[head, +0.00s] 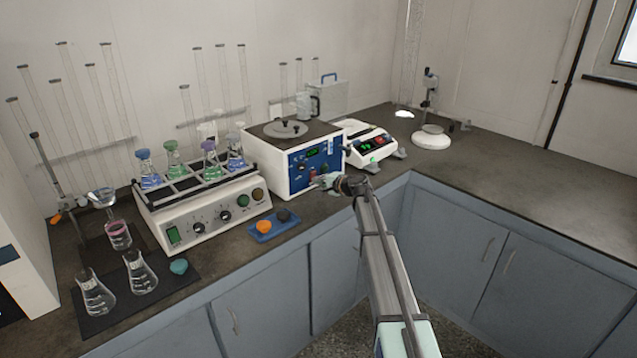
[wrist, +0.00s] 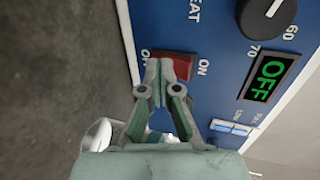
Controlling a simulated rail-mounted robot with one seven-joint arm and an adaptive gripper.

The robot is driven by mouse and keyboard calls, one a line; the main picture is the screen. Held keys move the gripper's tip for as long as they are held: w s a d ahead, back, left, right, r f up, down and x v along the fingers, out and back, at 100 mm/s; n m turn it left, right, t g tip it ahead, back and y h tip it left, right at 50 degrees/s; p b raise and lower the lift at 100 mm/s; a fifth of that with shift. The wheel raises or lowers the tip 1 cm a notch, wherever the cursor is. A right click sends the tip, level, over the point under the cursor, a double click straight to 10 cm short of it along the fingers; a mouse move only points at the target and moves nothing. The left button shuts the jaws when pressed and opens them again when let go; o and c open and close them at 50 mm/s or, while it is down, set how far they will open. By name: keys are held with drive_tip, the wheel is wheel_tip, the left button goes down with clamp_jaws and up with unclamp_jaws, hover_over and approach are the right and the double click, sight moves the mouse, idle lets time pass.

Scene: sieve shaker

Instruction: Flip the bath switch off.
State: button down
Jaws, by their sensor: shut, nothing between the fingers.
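The bath (head: 281,178) is a white box with a blue front panel and a round lid on its dark top. In the wrist view its red rocker switch (wrist: 179,66) sits between an ON label on the right and a partly hidden label on the left. The display (wrist: 269,77) reads OFF in green. My gripper (wrist: 160,72) is shut and empty, its fingertips over the left part of the switch; I cannot tell if they touch it. In the head view my gripper (head: 322,183) is at the lower front of the bath.
A blue tray (head: 262,236) with an orange and a dark piece lies in front.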

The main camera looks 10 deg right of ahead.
drive_tip(key=f+b+v, duration=0.2)
drive_tip(key=v, duration=1.1)
drive_tip(key=shift+s+d+f, duration=0.25)
drive_tip(key=shift+s+f, duration=0.05)
drive_tip(key=shift+f, duration=0.1)
drive_tip(key=s+a+f+n+g+h+p, duration=0.1)
drive_tip(key=s+a+f+n+g+h, duration=0.3)
drive_tip(key=s+f, duration=1.25)
drive_tip(key=s+d+f+n+g+h, duration=0.1)
drive_tip(key=s+f+n+g, duration=0.35)
drive_tip(key=s+f, duration=1.2)
drive_tip(key=s+f+g+h+p, duration=0.1)
drive_tip(key=s+f+g, duration=0.2)
drive_tip(key=s, duration=1)
drive_tip(key=s+f+n+g+h+p, duration=0.1)
drive_tip(key=s+f+g, duration=0.2)
drive_tip(key=s, duration=1.1)
drive_tip(key=s+f+n+g+h, duration=0.1)
drive_tip(key=s+f+g, duration=0.3)
drive_tip(key=s, duration=1)
drive_tip(key=shift+a+f+h+p, duration=0.3)
drive_tip(key=shift+a+f+p, duration=0.1)
drive_tip(key=shift+f, duration=0.55)
